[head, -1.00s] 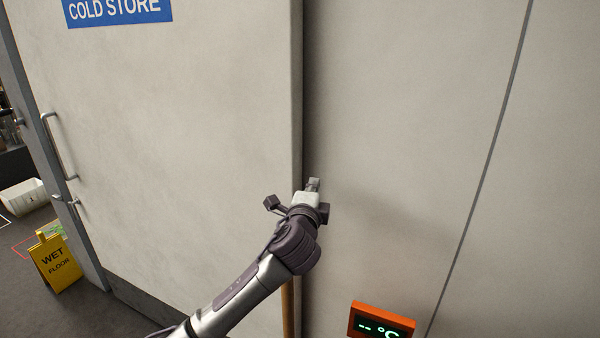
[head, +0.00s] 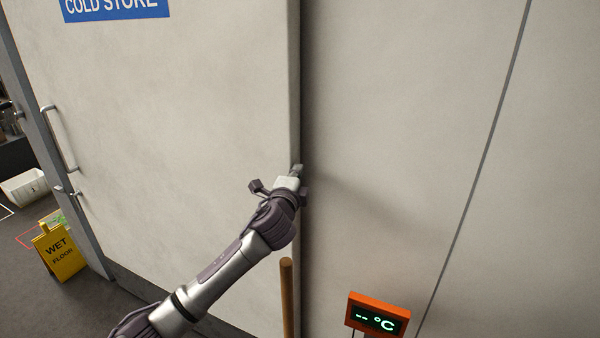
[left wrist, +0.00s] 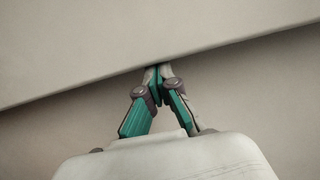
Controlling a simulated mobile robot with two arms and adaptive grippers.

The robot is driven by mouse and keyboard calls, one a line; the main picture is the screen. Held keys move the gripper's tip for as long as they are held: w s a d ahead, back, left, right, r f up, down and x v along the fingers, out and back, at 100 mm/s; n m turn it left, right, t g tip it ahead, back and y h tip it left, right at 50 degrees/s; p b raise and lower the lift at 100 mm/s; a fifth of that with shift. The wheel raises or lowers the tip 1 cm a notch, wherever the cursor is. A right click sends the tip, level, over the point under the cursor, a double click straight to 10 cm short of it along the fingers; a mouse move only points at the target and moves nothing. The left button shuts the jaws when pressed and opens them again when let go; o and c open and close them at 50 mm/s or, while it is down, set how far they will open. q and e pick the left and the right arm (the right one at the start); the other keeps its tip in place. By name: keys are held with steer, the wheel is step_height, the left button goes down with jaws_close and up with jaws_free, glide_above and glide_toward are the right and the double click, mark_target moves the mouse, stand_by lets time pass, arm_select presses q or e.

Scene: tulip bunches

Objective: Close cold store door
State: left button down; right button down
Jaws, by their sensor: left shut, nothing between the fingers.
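The cold store door (head: 190,130) is a large pale grey panel with a blue sign (head: 115,8) reading "COLD STORE" at its top. Its right edge stands in front of the pale wall (head: 400,130). My left gripper (head: 298,170) is at that right edge, shut and empty. In the left wrist view the closed fingertips (left wrist: 157,70) meet at the edge of a pale panel (left wrist: 130,45); whether they touch it I cannot tell. A long metal handle (head: 58,138) is on the door's left side. My right gripper is not in view.
A yellow wet floor sign (head: 58,252) stands on the dark floor at the lower left, near a white bin (head: 25,187). An orange temperature display (head: 377,317) is at the lower right.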

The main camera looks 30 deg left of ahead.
mark_target(261, 162)
arm_select(q)
steer(key=shift+y, duration=0.3)
steer(key=a, duration=1)
steer(key=shift+s+a, duration=0.4)
steer(key=shift+r, duration=0.1)
steer(key=shift+w+d+r, duration=0.1)
steer(key=shift+d, duration=0.25)
steer(key=shift+a, duration=0.15)
